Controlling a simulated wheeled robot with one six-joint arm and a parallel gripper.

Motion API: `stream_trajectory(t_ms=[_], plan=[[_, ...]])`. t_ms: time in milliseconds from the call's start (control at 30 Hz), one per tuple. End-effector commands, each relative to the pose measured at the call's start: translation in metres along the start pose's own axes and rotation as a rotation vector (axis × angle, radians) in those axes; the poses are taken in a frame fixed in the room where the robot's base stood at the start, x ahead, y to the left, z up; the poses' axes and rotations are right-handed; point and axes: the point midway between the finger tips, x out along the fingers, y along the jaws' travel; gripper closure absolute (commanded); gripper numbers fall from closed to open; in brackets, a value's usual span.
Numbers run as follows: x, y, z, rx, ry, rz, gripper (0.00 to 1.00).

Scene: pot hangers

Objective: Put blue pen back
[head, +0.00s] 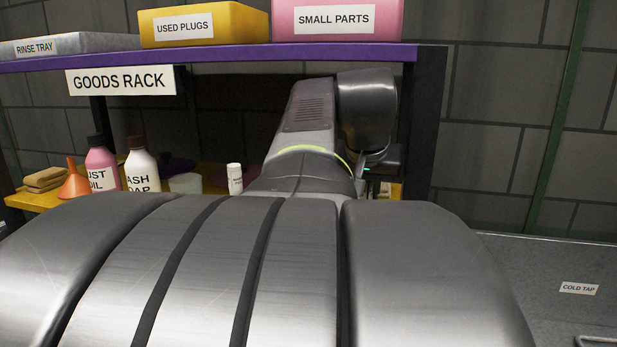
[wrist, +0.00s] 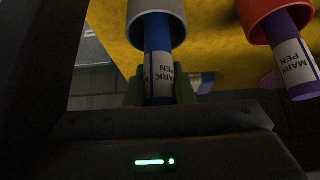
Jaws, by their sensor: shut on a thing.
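In the wrist view, my gripper (wrist: 160,92) is shut on the blue pen (wrist: 158,36), with a finger on each side of its white label. The far end of the blue pen runs into the mouth of a grey-white cup (wrist: 157,8); how deep it sits is hidden. To the right, a purple pen (wrist: 294,58) with a similar white label sits in a red cup (wrist: 265,20). In the head view, my own arm hides the pens and cups.
A yellow surface (wrist: 215,55) lies behind the cups. In the head view, the purple shelf (head: 215,55) of the goods rack spans above my arm. A pink bottle (head: 101,170), a white bottle (head: 141,170) and an orange funnel (head: 74,182) stand on the lower yellow shelf to the left.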

Motion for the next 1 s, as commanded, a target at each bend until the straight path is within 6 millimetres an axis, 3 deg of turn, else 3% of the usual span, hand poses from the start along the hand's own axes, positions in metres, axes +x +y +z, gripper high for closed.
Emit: stream_trajectory(t_ms=[367,400,500,867,1000], plan=[[0.004,0.000,0.003,0.000,0.002,0.000,1.00],[0.003,0.000,0.002,0.000,0.003,0.000,0.70],[0.003,0.000,0.002,0.000,0.003,0.000,0.56],[-0.003,0.000,0.000,0.000,0.005,0.000,0.56],[-0.025,0.000,0.000,0.000,0.009,-0.002,0.56]])
